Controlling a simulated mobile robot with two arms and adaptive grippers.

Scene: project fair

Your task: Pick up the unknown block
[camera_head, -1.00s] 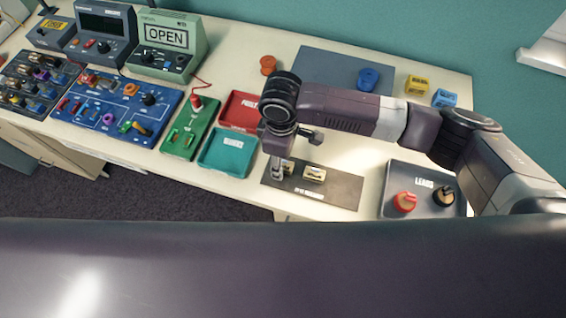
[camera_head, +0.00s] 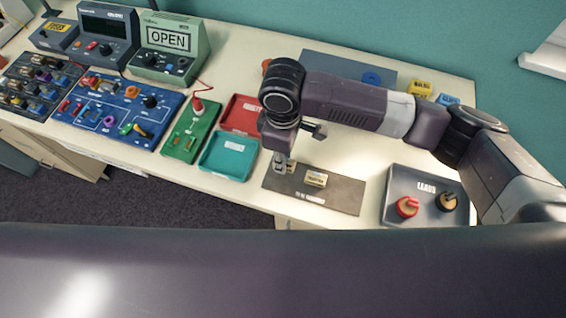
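A small cream and yellow block (camera_head: 316,179) with dark marking sits on the dark mat (camera_head: 343,194) at the table's front edge. Its label is too small to read. My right gripper (camera_head: 281,165) points down over the left part of the same mat, to the left of the block and apart from it. A small pale and brown shape shows beside the fingertips; I cannot tell whether it is a finger or another block. The fingers are too small to tell open from shut. My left gripper is not in view.
A teal tray (camera_head: 228,176) and a red tray (camera_head: 232,127) lie left of my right gripper. A grey leads tray (camera_head: 425,216) with red and black items is to the right. Blue and green circuit boards fill the left. A grey mat (camera_head: 318,61) lies behind my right arm.

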